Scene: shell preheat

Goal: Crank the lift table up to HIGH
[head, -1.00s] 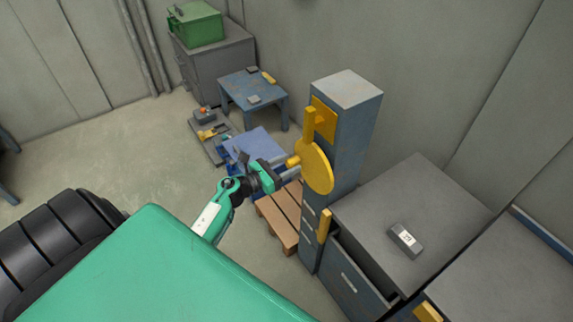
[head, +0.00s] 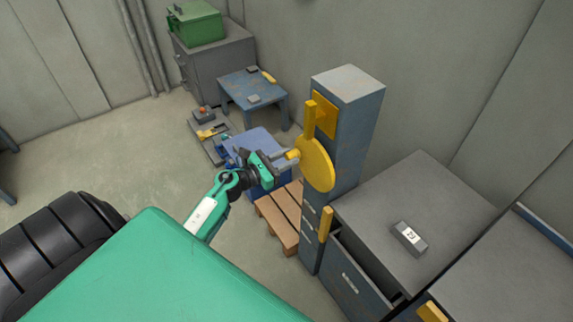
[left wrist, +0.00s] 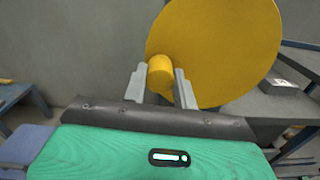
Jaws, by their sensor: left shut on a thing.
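The crank is a yellow disc (head: 317,165) on the side of a tall blue-grey column (head: 352,125). A short yellow knob (head: 293,155) sticks out from the disc toward my left gripper (head: 285,159). In the left wrist view the knob (left wrist: 160,73) sits between the two grey fingers of my left gripper (left wrist: 158,84), which is shut on it. The yellow disc (left wrist: 225,50) fills the upper right there. A yellow upright bar (head: 310,120) and yellow plate (head: 324,115) are above the disc. My right gripper is not in view.
A wooden pallet (head: 280,216) and a blue box (head: 262,150) stand by the column. A grey cabinet (head: 420,195) with an open drawer (head: 355,280) and a small labelled block (head: 409,238) is at right. A low blue table (head: 252,88) stands behind.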

